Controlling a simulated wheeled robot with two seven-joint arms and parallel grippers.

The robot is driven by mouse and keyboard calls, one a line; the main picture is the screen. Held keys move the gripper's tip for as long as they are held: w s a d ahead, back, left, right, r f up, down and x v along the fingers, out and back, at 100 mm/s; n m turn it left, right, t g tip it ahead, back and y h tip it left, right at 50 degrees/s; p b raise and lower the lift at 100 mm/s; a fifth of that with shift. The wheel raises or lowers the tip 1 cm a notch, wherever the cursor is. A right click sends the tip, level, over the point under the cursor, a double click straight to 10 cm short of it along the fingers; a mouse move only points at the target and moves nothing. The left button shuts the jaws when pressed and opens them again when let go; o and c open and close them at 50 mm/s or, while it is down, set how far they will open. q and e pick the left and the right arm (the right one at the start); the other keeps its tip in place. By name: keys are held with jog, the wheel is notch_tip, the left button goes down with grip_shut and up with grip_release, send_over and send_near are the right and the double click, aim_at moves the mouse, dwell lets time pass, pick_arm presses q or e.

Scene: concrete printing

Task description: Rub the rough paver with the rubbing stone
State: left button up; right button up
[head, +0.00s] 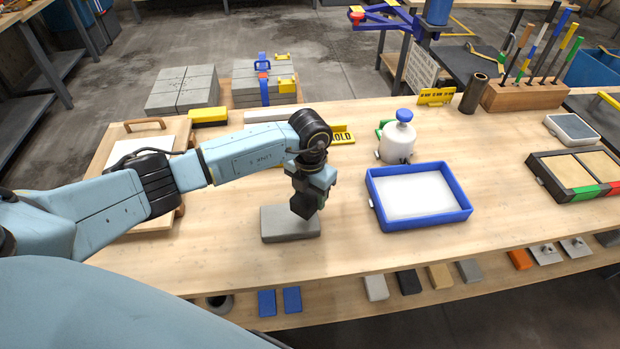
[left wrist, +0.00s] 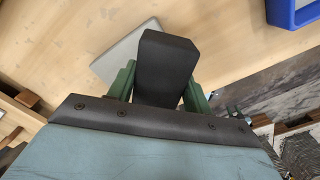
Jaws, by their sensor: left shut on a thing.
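The rough paver is a flat grey block (head: 285,223) lying on the wooden bench; it also shows in the left wrist view (left wrist: 122,52), partly hidden. My left gripper (head: 308,192) is over the paver's right part. It is shut on the dark rubbing stone (head: 303,209). In the left wrist view, the stone (left wrist: 166,62) sits between the green fingers. The stone's lower end is at or just above the paver's top; I cannot tell if they touch. My right gripper does not show.
A blue-rimmed tray (head: 376,218) stands right of the paver, with a white bottle (head: 397,142) behind it. A dark-framed box (head: 575,180) is at the far right. A wooden block (head: 523,98) holds several tools. Bench in front of the paver is clear.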

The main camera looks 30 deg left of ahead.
pick_arm(q)
jog(key=shift+r+p, duration=1.05)
jog(key=shift+r, duration=0.6)
